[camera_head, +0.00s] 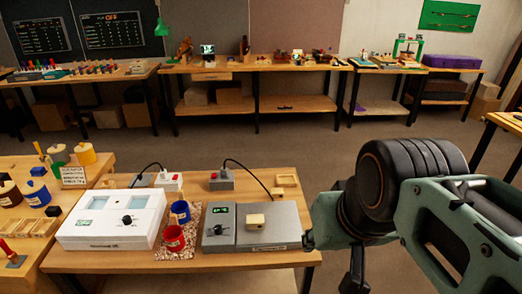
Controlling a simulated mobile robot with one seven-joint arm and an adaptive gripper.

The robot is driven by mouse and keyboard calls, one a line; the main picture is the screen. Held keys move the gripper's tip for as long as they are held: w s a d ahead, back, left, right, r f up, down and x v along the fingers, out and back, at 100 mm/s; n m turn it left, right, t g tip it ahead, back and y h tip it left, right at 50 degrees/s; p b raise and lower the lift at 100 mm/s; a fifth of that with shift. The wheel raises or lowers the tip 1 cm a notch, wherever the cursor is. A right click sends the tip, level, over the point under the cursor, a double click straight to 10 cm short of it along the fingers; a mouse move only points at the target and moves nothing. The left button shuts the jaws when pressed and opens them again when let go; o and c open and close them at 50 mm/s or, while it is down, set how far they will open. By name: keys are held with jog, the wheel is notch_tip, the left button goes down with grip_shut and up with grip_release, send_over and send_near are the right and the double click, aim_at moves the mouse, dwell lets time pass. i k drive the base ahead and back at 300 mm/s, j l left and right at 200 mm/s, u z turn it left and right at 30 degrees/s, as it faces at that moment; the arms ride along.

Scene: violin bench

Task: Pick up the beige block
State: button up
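A small beige block (256,221) with rounded edges lies on top of a flat grey box (268,236) on the near workbench. My arm, with green and black links, fills the right side of the view, to the right of the block and apart from it. Dark parts at the lower end of the arm, probably my gripper (357,268), show beside the bench's right end. Its fingers cannot be made out, so I cannot tell whether it is open or shut. Nothing covers the block.
Left of the grey box stand a red cup (174,238), a blue cup (180,211) and a white instrument (113,220). Behind it are a small wooden tray (287,181) and a switch box with a black cable (221,181). Open floor separates the near bench from the back benches.

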aim_at(277, 192)
jog(key=k+u, duration=0.3)
jog(key=k+j+u, duration=0.1)
jog(key=u, duration=0.25)
jog(key=l+u, duration=0.1)
jog(key=u, duration=1.05)
jog(key=l, duration=4.75)
jog(key=u, duration=0.05)
